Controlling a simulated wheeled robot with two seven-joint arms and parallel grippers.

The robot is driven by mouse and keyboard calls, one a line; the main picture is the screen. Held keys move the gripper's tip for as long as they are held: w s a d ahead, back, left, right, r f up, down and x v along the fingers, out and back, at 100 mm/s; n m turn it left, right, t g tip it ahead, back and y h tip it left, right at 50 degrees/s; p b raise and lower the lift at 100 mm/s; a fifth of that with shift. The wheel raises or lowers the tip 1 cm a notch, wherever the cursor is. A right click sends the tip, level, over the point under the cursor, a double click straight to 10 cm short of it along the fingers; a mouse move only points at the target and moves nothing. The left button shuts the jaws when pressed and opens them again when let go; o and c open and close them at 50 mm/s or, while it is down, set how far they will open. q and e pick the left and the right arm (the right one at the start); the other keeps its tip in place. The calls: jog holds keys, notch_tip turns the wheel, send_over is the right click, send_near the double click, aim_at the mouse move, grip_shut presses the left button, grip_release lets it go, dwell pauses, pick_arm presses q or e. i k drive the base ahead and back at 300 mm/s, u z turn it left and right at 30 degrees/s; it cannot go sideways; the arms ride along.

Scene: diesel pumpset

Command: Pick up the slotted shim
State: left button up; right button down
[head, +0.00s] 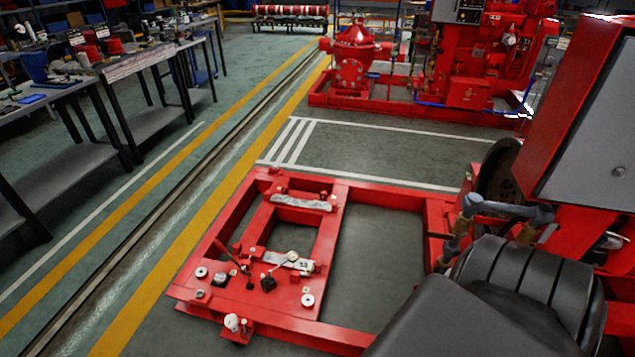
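The red base frame (335,333) lies on the floor in the middle of the head view. A flat pale metal piece (283,261) lies on its nearer crossbar and may be the slotted shim; a slot is too small to make out. A similar long grey piece (302,202) lies on the farther crossbar. My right gripper (490,252) is at the right, beyond my dark arm links and to the right of these pieces. Its two brownish fingers appear apart, with nothing seen between them; their tips are partly hidden. My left gripper is not in view.
Small dark parts and pale round pieces, including a washer (307,300), lie on the frame's near plate. Red machinery (600,110) stands close at right. Workbenches (100,75) line the left. A yellow-lined floor strip (190,230) between is clear.

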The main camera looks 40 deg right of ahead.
aim_at(305, 268)
jog(key=z, duration=1.55)
jog(key=i, duration=0.5)
